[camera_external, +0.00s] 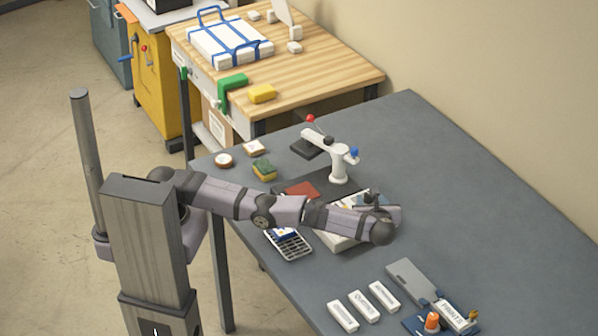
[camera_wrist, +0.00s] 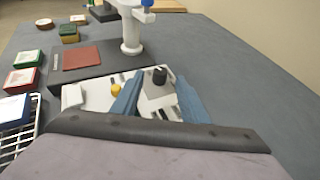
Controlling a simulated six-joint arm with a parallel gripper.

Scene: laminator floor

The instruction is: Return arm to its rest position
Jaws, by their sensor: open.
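My arm reaches to the right over the grey table (camera_external: 480,190) in the external view. My gripper (camera_external: 372,199) is at its end, above or close to a white machine (camera_external: 336,240) on a dark mat, and is partly hidden by my wrist. In the wrist view, two blue-grey pieces that look like its fingers stand apart. A white part with a black knob (camera_wrist: 160,76) shows between them. I see nothing held. Whether the gripper touches the machine cannot be told.
A white lever stand (camera_external: 338,165) rises behind the gripper. A wire rack (camera_external: 291,245) stands left of the machine. White boxes (camera_external: 364,306) and an orange-capped bottle (camera_external: 432,322) are at the front. A sponge (camera_external: 264,169) lies at the back left. The table's right side is clear.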

